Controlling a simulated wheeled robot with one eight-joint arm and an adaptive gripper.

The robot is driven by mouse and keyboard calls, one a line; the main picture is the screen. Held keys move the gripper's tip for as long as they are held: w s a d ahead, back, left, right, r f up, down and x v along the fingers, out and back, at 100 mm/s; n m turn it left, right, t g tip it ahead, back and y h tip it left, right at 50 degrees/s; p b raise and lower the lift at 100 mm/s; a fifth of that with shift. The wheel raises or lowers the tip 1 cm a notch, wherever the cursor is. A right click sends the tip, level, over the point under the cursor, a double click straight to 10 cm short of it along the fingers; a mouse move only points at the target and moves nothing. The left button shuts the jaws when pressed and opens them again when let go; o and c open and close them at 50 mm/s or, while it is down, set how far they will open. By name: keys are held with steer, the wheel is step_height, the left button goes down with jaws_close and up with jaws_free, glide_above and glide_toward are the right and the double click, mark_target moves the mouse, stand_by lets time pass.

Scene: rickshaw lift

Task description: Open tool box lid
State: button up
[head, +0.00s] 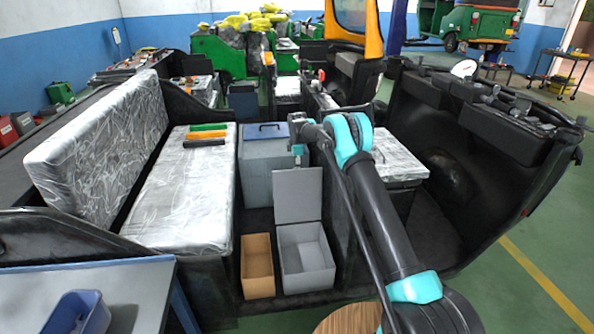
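A grey tool box (308,274) stands on the dark floor of the vehicle, below the middle of the head view. Its flat grey lid (298,196) stands raised at the back of the box, and the inside looks empty. My gripper (298,155) points down just above the top edge of the lid, small and partly dark. I cannot tell whether it touches the lid or whether its fingers are open or shut.
An open brown box (258,268) stands close to the tool box on the left. A grey bin with a blue lid (266,132) is behind. A plastic-wrapped seat (185,190) holds several coloured bars (206,135). A blue tray (78,313) is at lower left.

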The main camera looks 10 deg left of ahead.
step_height(320, 180, up, 12)
steer(key=shift+s+d, duration=0.15)
steer(key=shift+s, duration=0.25)
steer(key=shift+c, duration=0.6)
